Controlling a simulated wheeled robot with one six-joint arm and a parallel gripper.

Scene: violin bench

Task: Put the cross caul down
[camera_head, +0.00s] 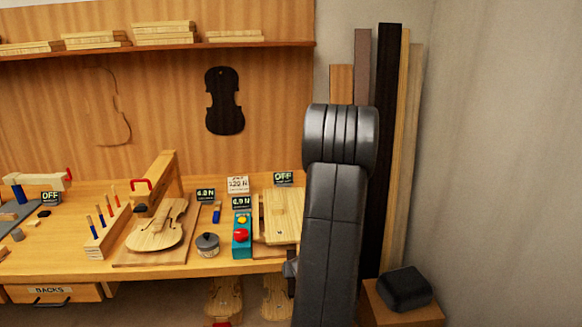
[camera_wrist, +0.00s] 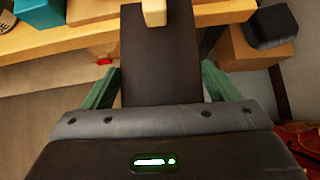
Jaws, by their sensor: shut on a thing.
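In the wrist view, my gripper (camera_wrist: 160,85) has its two green fingers on either side of a wide dark brown piece (camera_wrist: 158,65). I take this piece to be the cross caul, gripped and pointing away from the palm. A pale wooden block (camera_wrist: 153,12) shows at its far end; I cannot tell whether it belongs to it. The piece appears over the bench's front edge and the floor. In the head view my gripper and what it holds are hidden behind my arm.
The bench (camera_head: 50,268) holds a violin body (camera_head: 158,227), a wooden arch (camera_head: 165,172), a round dark pot (camera_head: 207,245) and a teal box with a red button (camera_head: 241,250). Tall boards (camera_head: 388,130) lean right of the bench. A dark block sits on a wooden box (camera_head: 405,315).

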